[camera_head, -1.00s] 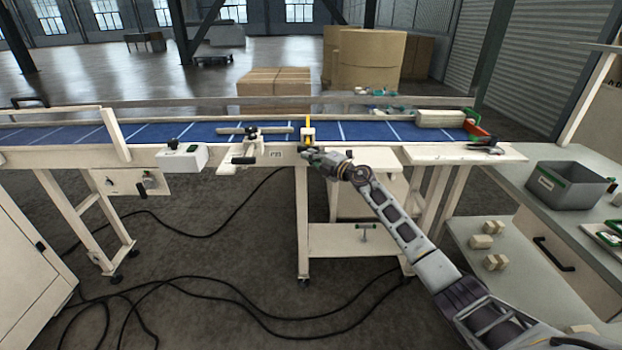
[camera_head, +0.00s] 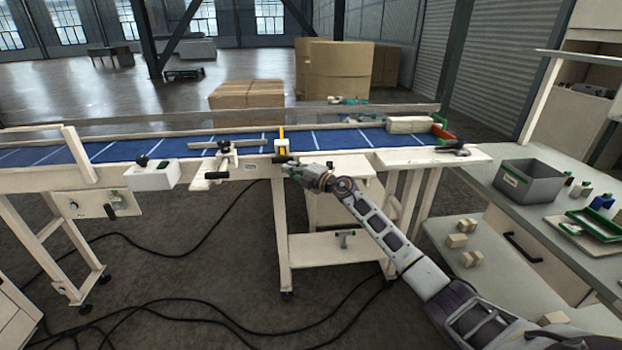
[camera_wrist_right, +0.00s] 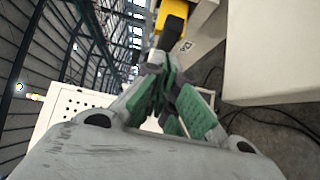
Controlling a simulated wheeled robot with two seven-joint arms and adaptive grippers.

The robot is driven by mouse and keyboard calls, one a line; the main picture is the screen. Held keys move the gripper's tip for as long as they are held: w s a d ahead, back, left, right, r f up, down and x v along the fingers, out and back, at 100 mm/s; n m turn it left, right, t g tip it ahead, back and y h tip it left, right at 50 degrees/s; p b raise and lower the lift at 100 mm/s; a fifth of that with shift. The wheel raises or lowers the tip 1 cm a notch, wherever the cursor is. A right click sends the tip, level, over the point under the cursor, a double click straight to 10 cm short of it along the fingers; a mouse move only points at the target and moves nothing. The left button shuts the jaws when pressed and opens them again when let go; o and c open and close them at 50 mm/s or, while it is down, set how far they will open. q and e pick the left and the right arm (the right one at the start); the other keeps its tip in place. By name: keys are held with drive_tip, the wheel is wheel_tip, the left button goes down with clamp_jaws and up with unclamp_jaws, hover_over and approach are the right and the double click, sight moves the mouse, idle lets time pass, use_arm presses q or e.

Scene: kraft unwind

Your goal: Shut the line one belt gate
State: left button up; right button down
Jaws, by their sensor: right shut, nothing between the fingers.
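The belt gate shows as an upright yellow piece (camera_head: 282,133) with a pale block (camera_head: 283,146) at the near edge of the blue belt (camera_head: 195,145). A dark handle sticks out from it toward me. In the right wrist view the yellow part (camera_wrist_right: 174,14) and its dark end lie just beyond the fingertips. My right gripper (camera_head: 289,167) is just in front of and below the gate. In the right wrist view its green-padded fingers (camera_wrist_right: 160,64) are shut and empty; whether they touch the handle I cannot tell. My left gripper is out of view.
Left of the gate are a crossed pale fitting (camera_head: 226,157) and a white box with a black knob (camera_head: 152,175). A pale block (camera_head: 410,124) lies at the belt's right end. A grey bin (camera_head: 528,182) stands on the right bench. Cables cross the floor.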

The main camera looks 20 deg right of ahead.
drive_tip(key=v, duration=0.9)
drive_tip(key=shift+s, duration=0.2)
drive_tip(key=shift+r, duration=0.1)
idle(0.4)
